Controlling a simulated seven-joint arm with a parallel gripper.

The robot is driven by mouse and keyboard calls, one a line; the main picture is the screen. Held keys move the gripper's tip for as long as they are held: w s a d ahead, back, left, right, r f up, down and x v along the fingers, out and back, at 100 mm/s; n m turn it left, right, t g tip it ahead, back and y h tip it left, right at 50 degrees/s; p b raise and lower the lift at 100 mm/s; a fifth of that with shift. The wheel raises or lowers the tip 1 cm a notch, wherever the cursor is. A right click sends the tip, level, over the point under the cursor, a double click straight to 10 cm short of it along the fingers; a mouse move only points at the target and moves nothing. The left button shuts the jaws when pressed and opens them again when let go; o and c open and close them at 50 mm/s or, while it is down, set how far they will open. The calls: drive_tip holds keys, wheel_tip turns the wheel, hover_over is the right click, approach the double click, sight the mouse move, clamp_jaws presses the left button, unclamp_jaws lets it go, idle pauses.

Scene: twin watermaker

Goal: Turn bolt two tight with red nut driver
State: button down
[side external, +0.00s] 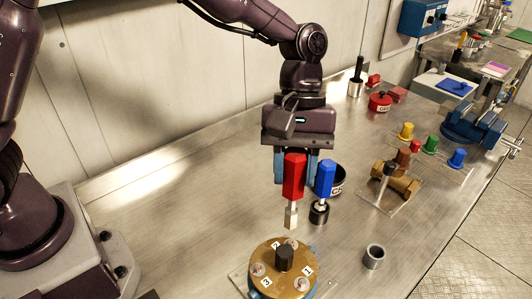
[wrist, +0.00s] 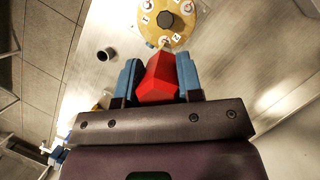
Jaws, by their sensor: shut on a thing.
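My gripper (side external: 294,176) is shut on the red nut driver (side external: 293,177), which hangs upright with its metal socket pointing down. In the wrist view the red handle (wrist: 158,80) sits between my two blue fingers (wrist: 157,72). A round brass-coloured cover (side external: 270,262) with a dark central knob carries bolts and labels 1, 2 and 3. Bolt two (side external: 291,243), beside label 2 at the cover's far edge, lies just below the driver's socket. A small gap shows between them in the side view. Bolt two also shows in the wrist view (wrist: 164,42), just beyond the red handle.
A blue driver (side external: 325,180) stands in a dark holder right of the red one, near a black cup (side external: 338,180). An empty metal cup (side external: 374,257) stands right of the cover. A brass valve (side external: 393,180) and coloured knobs stand farther right. Bench left of the cover is clear.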

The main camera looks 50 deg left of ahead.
sight(295, 196)
drive_tip(key=shift+w+d+n+t+h, duration=0.1)
drive_tip(key=shift+d+n+t+h, duration=0.1)
drive_tip(key=shift+n, duration=0.4)
drive_tip(key=shift+w+d+n+t+h, duration=0.1)
drive_tip(key=shift+n+t, duration=0.1)
drive_tip(key=shift+n, duration=0.4)
drive_tip(key=shift+a+f, duration=0.1)
drive_tip(key=shift+f, duration=2.8)
drive_tip(key=m, duration=0.2)
drive_tip(key=m+g+y, duration=0.1)
drive_tip(key=m, duration=0.2)
drive_tip(key=shift+y, duration=0.3)
drive_tip(key=m, duration=0.2)
drive_tip(key=m+g+y, duration=0.1)
drive_tip(key=m, duration=0.1)
drive_tip(key=shift+m+y, duration=0.3)
drive_tip(key=shift+m, duration=0.1)
drive_tip(key=m+y, duration=0.1)
drive_tip(key=m, duration=0.3)
drive_tip(key=shift+a+y, duration=0.1)
drive_tip(key=shift+y, duration=0.3)
drive_tip(key=m+y, duration=0.1)
drive_tip(key=m, duration=0.1)
drive_tip(key=m+t, duration=0.1)
drive_tip(key=m, duration=0.2)
drive_tip(key=shift+y, duration=0.4)
drive_tip(key=shift+n+h, duration=0.5)
drive_tip(key=shift+n, duration=0.5)
